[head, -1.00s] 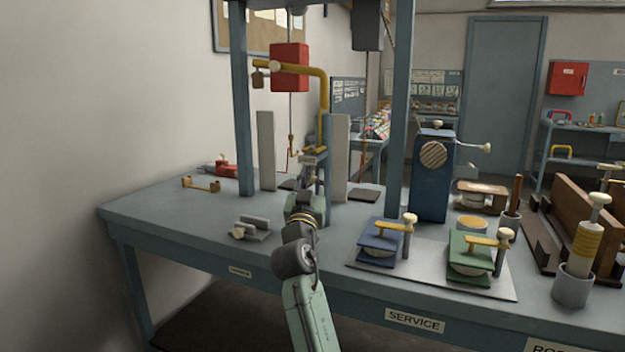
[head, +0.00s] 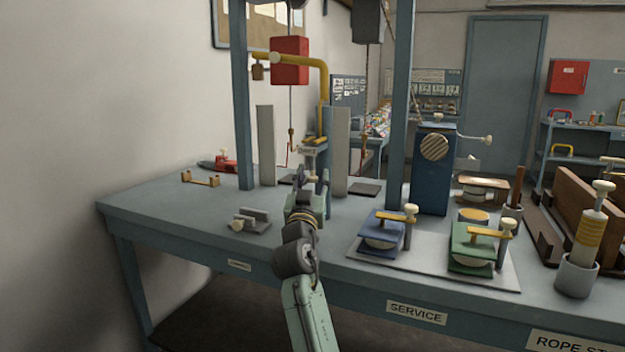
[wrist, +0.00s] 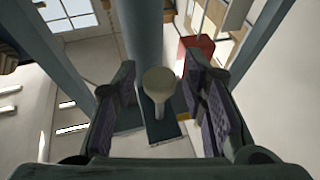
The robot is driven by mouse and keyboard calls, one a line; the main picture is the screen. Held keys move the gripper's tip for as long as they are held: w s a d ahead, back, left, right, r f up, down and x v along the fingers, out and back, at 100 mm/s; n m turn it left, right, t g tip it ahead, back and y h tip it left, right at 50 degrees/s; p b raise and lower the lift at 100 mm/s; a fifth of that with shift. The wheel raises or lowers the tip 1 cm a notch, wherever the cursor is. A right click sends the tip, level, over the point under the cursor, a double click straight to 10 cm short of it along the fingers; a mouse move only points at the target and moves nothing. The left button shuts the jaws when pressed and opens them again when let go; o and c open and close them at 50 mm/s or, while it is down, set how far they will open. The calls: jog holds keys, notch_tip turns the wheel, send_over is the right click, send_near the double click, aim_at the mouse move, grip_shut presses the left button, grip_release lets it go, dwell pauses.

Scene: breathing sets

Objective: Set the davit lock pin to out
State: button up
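A pale, round-headed knob (wrist: 159,84), which I take for the lock pin, shows in the middle of the wrist view. My gripper (wrist: 160,105) is open, with its purple-padded fingers on either side of the knob and a visible gap at each side. In the head view my gripper (head: 313,182) is in front of the davit post, and my own wrist hides much of the area there.
A red block (head: 289,60) hangs by the davit. Upright grey plates (head: 341,152) and blue frame posts (head: 399,110) stand close to my arm. Blue (head: 380,232) and green (head: 472,248) clamp-like devices sit to the right. The bench's left front is mostly clear.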

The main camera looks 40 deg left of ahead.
jog(key=shift+s, duration=0.1)
jog(key=shift+s+d+f, duration=0.15)
jog(key=shift+s+f, duration=0.05)
jog(key=shift+s, duration=0.05)
jog(key=s+d, duration=0.6)
jog(key=s, duration=0.5)
dwell(0.3)
